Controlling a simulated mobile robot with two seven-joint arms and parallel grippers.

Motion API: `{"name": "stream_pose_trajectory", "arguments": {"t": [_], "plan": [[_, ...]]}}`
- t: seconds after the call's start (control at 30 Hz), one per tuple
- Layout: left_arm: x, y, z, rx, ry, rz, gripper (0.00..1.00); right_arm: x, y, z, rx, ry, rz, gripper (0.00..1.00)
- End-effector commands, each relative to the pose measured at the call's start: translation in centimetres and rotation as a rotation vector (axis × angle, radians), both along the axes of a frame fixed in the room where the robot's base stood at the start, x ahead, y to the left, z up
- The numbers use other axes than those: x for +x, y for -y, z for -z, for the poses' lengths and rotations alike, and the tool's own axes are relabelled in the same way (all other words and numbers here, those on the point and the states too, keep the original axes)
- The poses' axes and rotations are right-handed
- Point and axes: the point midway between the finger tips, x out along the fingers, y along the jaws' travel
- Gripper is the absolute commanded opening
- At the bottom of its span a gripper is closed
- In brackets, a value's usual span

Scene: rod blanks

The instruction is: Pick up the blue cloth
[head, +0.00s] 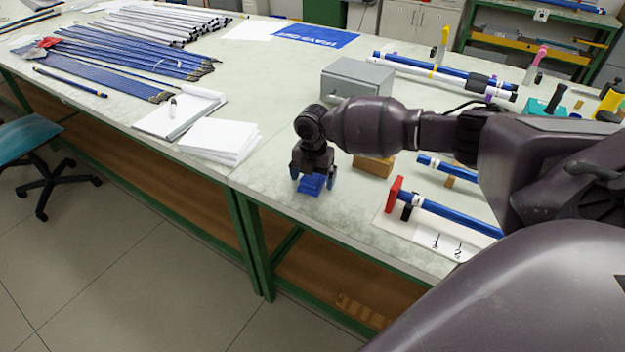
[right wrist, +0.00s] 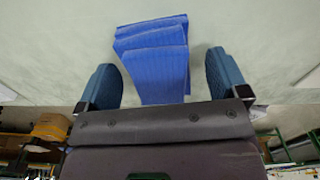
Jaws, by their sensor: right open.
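The blue cloth (head: 311,185) is a small folded piece lying on the pale table top. In the right wrist view the cloth (right wrist: 152,50) shows stacked, slightly uneven folds. My right gripper (head: 314,180) is directly over the cloth and points down. In the right wrist view the fingers of my right gripper (right wrist: 164,80) are wide apart, one on each side of the cloth, with gaps between. The near end of the cloth is hidden by the gripper body. My left gripper is in neither view.
A wooden block (head: 374,166) and a grey box (head: 357,78) stand behind my right gripper. A blue rod (head: 452,212) lies in a red-ended holder to the right. A paper stack (head: 219,141) and many blue rods (head: 130,50) lie left. The table's front edge is close.

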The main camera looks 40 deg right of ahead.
Motion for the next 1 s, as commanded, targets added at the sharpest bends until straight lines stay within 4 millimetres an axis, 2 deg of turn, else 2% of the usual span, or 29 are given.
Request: {"name": "stream_pose_trajectory", "arguments": {"t": [0.07,0.4,0.77,0.87,1.0], "plan": [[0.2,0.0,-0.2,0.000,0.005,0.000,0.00,0.0,0.0,-0.1,0.001,0.001,0.000,0.91],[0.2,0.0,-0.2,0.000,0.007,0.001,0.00,0.0,0.0,-0.1,0.001,0.001,0.000,0.39],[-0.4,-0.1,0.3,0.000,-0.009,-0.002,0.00,0.0,0.0,-0.3,0.000,0.001,0.000,0.38],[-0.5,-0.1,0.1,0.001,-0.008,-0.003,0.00,0.1,0.0,-1.1,0.000,0.004,0.000,0.38],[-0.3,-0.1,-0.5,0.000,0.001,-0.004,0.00,0.1,0.0,-3.4,0.001,0.005,0.000,0.38]]}}
